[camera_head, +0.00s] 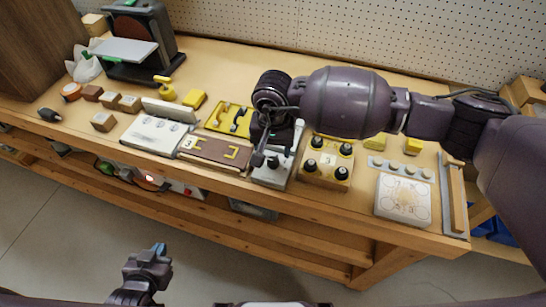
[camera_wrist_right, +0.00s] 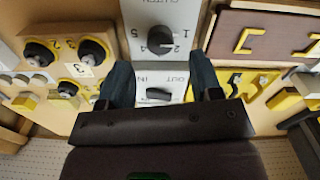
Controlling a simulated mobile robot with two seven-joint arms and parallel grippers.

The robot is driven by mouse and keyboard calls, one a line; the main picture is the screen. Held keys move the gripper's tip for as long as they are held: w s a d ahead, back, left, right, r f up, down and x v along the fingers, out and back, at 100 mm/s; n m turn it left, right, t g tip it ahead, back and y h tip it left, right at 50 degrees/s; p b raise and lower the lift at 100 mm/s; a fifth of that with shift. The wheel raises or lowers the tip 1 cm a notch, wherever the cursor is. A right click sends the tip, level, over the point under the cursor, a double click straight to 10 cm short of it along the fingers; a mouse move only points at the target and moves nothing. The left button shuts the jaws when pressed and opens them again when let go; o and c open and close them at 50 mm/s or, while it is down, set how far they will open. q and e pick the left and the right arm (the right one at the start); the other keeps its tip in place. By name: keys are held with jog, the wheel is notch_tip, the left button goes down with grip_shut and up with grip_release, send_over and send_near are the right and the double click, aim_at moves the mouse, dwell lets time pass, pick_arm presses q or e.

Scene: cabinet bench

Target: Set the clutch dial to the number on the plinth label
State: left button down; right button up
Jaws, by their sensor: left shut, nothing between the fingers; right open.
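The clutch dial (camera_wrist_right: 160,40) is a dark round knob on a pale plate with numbers around it, upside down in the right wrist view. I cannot tell surely which number it points to. It also shows on the grey clutch unit (camera_head: 268,178) in the head view. A small label reading 3 (camera_wrist_right: 84,71) is on the wooden knob block beside it; it also shows in the head view (camera_head: 327,160). My right gripper (camera_wrist_right: 160,78) is open, its fingers either side of the IN/OUT switch (camera_wrist_right: 159,94), apart from the dial. My left gripper (camera_head: 160,250) is shut and empty, off the bench front.
The wooden knob block (camera_head: 314,180) stands right of the clutch unit and a brown panel (camera_head: 222,152) with yellow handles stands left. Several small blocks lie at the back left.

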aim_at(273, 160)
jog(key=shift+f, duration=2.3)
jog(key=shift+c, duration=0.4)
jog(key=c, duration=0.8)
jog(key=shift+c, duration=0.2)
